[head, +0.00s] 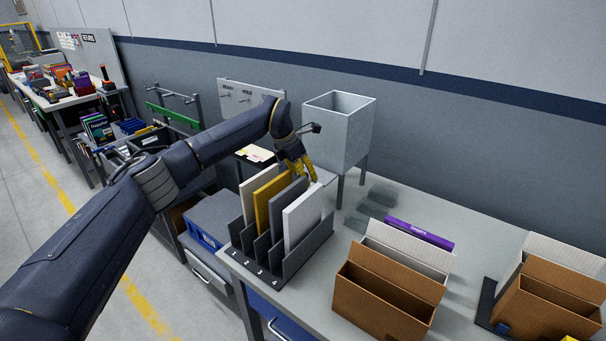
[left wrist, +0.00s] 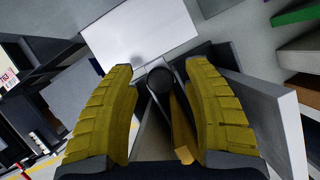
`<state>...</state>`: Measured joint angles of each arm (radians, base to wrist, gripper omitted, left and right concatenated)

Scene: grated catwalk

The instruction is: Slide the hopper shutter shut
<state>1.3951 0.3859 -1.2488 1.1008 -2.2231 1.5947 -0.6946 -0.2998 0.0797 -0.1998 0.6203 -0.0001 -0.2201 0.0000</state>
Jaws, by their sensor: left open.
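The hopper (head: 337,130) is a pale grey open-topped box on legs at the back of the bench. A light flat plate (head: 326,177) shows low at its front, partly hidden by my left gripper; it looks like the shutter. My left gripper (head: 303,172) has yellow fingers, which are open in front of the hopper, above the slotted rack. In the left wrist view, a round black knob (left wrist: 160,79) lies between and beyond the open fingers, at the edge of a pale panel (left wrist: 140,35). I cannot tell whether the fingers touch it. My right gripper is not in view.
A grey slotted rack (head: 292,262) with upright white and yellow boards stands just below my left gripper. A purple book (head: 418,235) and brown cardboard boxes (head: 385,300) are to the right. Bench space beside the hopper's right leg is mostly clear.

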